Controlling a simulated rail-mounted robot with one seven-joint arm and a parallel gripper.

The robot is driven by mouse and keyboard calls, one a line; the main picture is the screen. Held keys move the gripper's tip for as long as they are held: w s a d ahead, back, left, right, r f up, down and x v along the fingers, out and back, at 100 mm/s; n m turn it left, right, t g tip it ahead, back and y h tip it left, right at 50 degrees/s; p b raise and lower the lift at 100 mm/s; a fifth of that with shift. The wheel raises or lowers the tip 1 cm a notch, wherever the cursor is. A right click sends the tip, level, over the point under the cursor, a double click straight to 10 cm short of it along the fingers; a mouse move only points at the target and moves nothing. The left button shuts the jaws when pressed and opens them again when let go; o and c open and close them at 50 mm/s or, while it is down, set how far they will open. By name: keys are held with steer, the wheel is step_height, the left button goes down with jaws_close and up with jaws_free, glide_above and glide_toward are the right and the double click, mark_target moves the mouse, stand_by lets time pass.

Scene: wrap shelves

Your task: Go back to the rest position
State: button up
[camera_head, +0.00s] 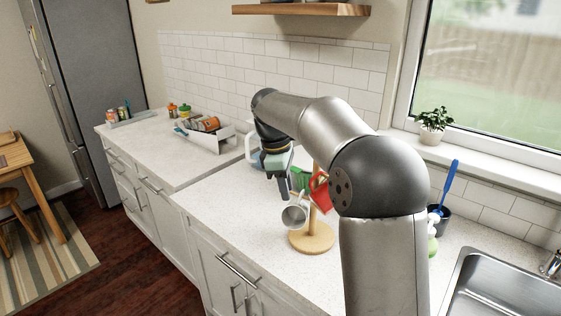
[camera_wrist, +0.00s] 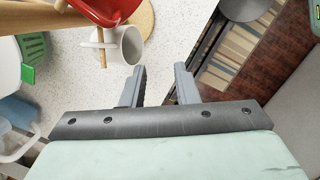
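My gripper (camera_wrist: 160,82) is open in the wrist view, with a clear gap and nothing between its fingers. A grey-white mug (camera_head: 295,216) hangs tilted on the stand, close to the fingertips. In the wrist view this mug (camera_wrist: 128,48) is beside the left finger, outside the gap. A red mug (camera_head: 320,192) hangs higher on the stand and is partly hidden by my arm. It also shows in the wrist view (camera_wrist: 104,8).
A white holder with jars (camera_head: 217,138) is on the left counter. The sink (camera_head: 500,290) is at right. The front counter (camera_head: 225,210) left of the stand is clear.

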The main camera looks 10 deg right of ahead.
step_height(320, 180, up, 7)
steer(key=a, duration=0.1)
steer(key=s+f+m, duration=0.4)
steer(key=s+f, duration=0.1)
steer(key=s, duration=0.5)
steer(key=s+d+f+m+y, duration=0.1)
steer(key=s+f+m, duration=0.4)
steer(key=s, duration=0.6)
steer(key=s+f+m+t+y, duration=0.1)
steer(key=s+f+m, duration=0.3)
steer(key=s+f, duration=0.3)
steer(key=s, duration=0.4)
steer(key=shift+d+f+m, duration=0.2)
steer(key=shift+d+m, duration=0.1)
steer(key=shift+d, duration=0.05)
